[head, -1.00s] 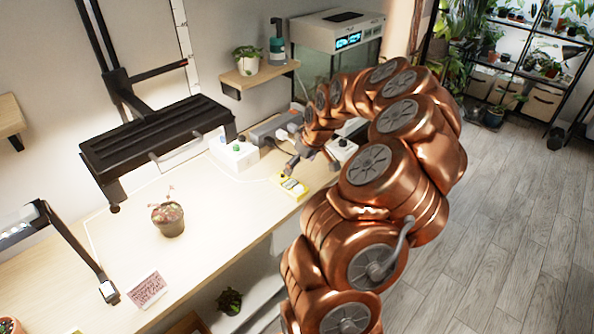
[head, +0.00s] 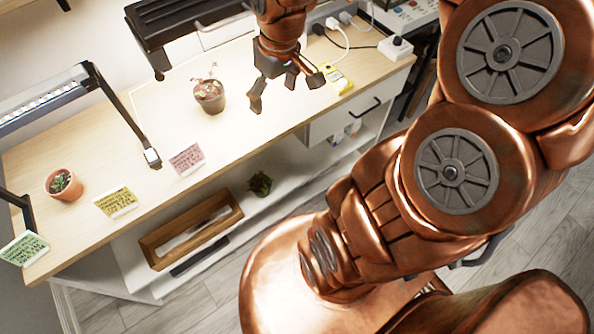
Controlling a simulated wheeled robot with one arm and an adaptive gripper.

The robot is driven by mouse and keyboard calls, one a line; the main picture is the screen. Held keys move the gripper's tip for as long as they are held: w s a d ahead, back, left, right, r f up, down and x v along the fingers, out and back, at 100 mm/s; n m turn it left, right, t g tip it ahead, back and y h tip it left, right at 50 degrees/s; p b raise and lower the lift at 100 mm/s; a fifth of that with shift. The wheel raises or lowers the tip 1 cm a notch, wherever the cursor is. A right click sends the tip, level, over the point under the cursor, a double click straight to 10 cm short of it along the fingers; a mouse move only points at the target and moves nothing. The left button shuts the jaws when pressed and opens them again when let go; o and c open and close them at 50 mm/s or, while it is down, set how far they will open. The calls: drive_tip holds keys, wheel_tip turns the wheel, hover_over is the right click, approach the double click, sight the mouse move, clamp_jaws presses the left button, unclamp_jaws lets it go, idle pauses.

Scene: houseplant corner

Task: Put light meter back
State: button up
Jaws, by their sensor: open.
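My gripper (head: 286,92) is open and empty, fingers spread and pointing down. It appears to be above the worktop, between a potted plant and the yellow device, apart from both. The right finger hides part of the view beside the device.
A reddish potted plant (head: 209,95) stands left of my gripper. Pink (head: 187,159), yellow (head: 116,202) and green (head: 23,248) cards line the front edge near a terracotta pot (head: 63,185). A wooden tray (head: 153,249) and small plant (head: 260,184) sit on the lower shelf.

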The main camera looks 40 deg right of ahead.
drive_tip(key=s+a+m+g, duration=0.1)
drive_tip(key=s+a, duration=0.2)
drive_tip(key=s, duration=0.5)
drive_tip(key=s+a+m+g+h, duration=0.1)
drive_tip(key=s+a, duration=0.3)
drive_tip(key=s, duration=0.5)
drive_tip(key=shift+s+a+f+g, duration=0.15)
drive_tip(key=shift+s+f+g, duration=0.15)
drive_tip(key=shift+g, duration=0.1)
